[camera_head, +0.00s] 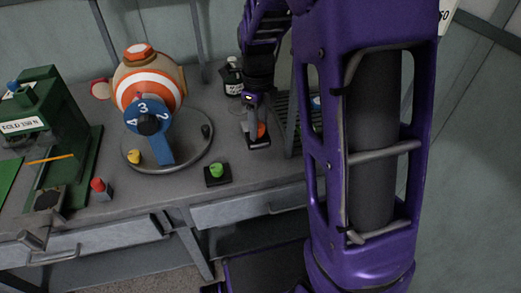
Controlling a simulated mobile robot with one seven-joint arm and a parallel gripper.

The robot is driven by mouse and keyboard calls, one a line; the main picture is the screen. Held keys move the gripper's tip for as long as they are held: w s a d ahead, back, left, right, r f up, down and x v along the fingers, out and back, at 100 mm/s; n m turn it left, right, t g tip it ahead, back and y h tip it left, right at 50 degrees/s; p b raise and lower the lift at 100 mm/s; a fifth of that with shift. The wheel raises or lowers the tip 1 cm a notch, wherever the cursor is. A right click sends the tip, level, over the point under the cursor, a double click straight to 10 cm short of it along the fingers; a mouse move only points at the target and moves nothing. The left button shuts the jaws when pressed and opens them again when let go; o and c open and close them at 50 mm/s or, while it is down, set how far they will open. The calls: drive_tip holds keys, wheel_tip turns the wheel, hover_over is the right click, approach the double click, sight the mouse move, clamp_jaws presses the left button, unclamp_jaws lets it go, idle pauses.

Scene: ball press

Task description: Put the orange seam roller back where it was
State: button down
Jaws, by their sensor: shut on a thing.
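The orange seam roller (262,131) shows as a small orange piece at my gripper (257,122), on the right part of the bench. My gripper points down and is shut on the roller. A small dark base (258,144) lies directly below. I cannot tell whether the roller touches it. Much of the roller is hidden by the gripper.
A green knob on a dark base (217,172) stands left of my gripper. A striped ball (148,85) with a blue number dial (148,122) stands on a round plate (193,150). A dark bottle (233,82) stands behind; a slatted rack (286,118) is at right. A green press (45,125) stands left.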

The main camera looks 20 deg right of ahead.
drive_tip(key=shift+f+b, duration=0.55)
drive_tip(key=shift+f, duration=2.6)
drive_tip(key=shift+f, duration=0.1)
drive_tip(key=shift+c, duration=2)
unclamp_jaws()
wheel_tip(320, 180, up, 12)
drive_tip(key=shift+r+p, duration=0.15)
drive_tip(key=shift+p, duration=1.05)
drive_tip(key=shift+a, duration=0.1)
